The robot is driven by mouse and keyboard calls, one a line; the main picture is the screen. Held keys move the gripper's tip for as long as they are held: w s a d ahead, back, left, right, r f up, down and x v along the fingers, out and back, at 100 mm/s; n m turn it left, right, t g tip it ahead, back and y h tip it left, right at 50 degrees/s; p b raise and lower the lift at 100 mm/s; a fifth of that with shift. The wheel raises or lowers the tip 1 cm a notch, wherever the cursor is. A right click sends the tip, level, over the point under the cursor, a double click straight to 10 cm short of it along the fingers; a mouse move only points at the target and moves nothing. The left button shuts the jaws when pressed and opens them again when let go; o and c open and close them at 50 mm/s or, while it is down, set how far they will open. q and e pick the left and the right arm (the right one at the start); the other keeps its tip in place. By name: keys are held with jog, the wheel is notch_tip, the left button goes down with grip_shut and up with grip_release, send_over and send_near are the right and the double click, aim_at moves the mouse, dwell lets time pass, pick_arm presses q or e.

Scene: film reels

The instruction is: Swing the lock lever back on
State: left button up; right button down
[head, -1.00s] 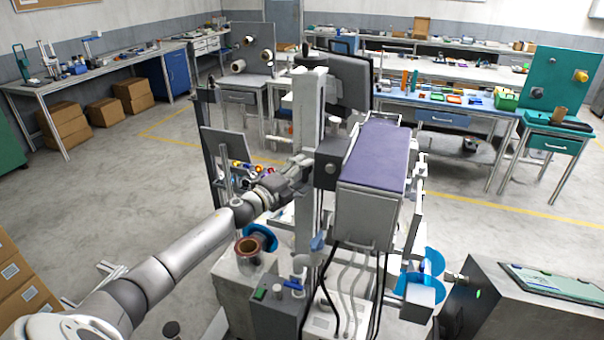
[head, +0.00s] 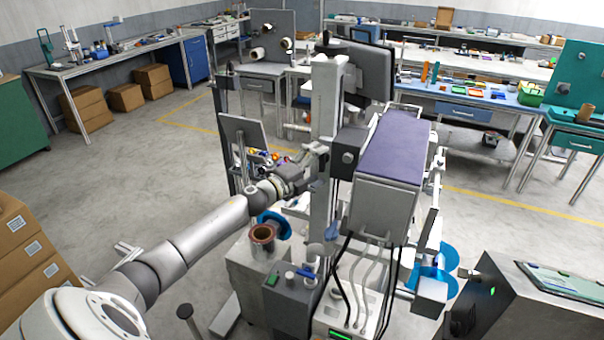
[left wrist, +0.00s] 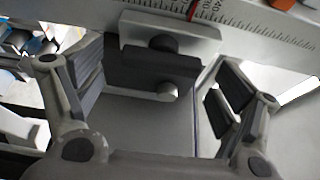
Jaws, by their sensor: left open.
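My left gripper (head: 316,162) reaches in from the left and is at the upright grey column (head: 326,110) of the machine, beside a dark box with a round knob. In the left wrist view the gripper (left wrist: 162,78) is open, one finger on each side of a dark grey bar-shaped piece (left wrist: 150,66), which may be the lock lever. A silver pin shows below this piece and a dark round knob above it. Neither finger clearly touches it. The head view does not show the lever clearly; my gripper covers that spot. My right gripper is out of view.
A ruler scale (left wrist: 262,38) with a red mark runs along the column. The machine's purple-topped housing (head: 392,150) stands close to the right, with cables below. A copper-coloured roll (head: 262,234) and blue reel (head: 274,222) sit under my forearm. Open floor lies left.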

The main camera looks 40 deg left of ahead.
pick_arm(q)
jog(key=s+a, duration=0.1)
jog(key=s, duration=1)
jog(key=shift+s+a, duration=0.15)
jog(key=shift+a, duration=0.25)
